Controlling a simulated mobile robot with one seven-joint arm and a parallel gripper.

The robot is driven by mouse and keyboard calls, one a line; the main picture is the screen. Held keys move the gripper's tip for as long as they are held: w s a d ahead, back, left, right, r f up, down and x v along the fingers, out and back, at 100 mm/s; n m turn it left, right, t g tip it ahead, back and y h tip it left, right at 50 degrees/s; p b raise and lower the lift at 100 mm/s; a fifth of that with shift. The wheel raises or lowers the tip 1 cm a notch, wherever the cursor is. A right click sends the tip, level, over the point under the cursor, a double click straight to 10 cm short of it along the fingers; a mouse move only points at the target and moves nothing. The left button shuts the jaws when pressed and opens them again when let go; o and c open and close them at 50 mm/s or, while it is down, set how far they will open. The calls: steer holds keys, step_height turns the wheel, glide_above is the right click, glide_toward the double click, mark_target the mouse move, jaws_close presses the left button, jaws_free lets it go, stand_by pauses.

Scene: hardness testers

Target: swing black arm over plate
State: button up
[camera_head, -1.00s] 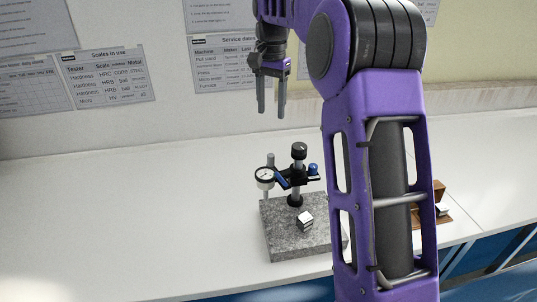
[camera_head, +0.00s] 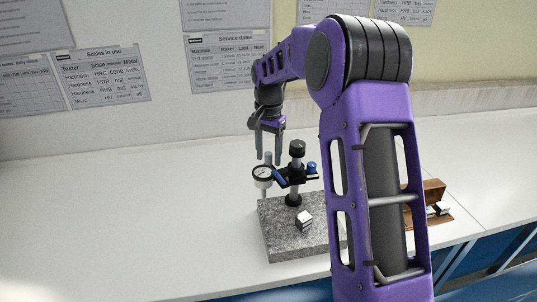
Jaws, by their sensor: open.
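The tester stands on the counter: a grey granite plate (camera_head: 285,241) with a dark upright post. A black arm (camera_head: 293,177) is clamped on the post above the plate's back part, and carries a round white dial gauge (camera_head: 262,173) at its left end, near the plate's back left corner. A small silver block (camera_head: 304,221) sits on the plate in front of the post. My gripper (camera_head: 268,160) is open and empty, fingers pointing down.
A brown wooden holder (camera_head: 433,192) with light metal pieces sits on the counter at right, partly behind my arm. The white counter (camera_head: 130,210) is clear on the left. Paper charts (camera_head: 105,75) hang on the wall behind. My arm hides the plate's right edge.

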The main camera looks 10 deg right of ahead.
mark_target(271, 169)
jaws_close()
steer(key=shift+s, duration=0.1)
stand_by(0.3)
steer(key=s+n, duration=0.1)
steer(key=n, duration=0.1)
steer(key=s+n+p, duration=0.1)
steer(key=s+n, duration=0.1)
steer(key=n, duration=0.1)
steer(key=s+n+p, duration=0.1)
steer(key=s+n, duration=0.1)
steer(key=shift+a+r+n, duration=0.1)
steer(key=shift+a+n, duration=0.15)
steer(key=shift+n, duration=0.15)
steer(key=shift+s+d+n+p, duration=0.4)
steer(key=shift+s+n, duration=0.3)
steer(key=shift+n, duration=0.5)
steer(key=shift+s+d+n+p, duration=0.4)
steer(key=shift+s+n, duration=0.25)
steer(key=shift+n, duration=0.55)
steer(key=shift+s+d+n+p, duration=0.3)
steer(key=shift+s+d+n, duration=0.3)
steer(key=shift+n, duration=0.6)
steer(key=shift+s, duration=0.1)
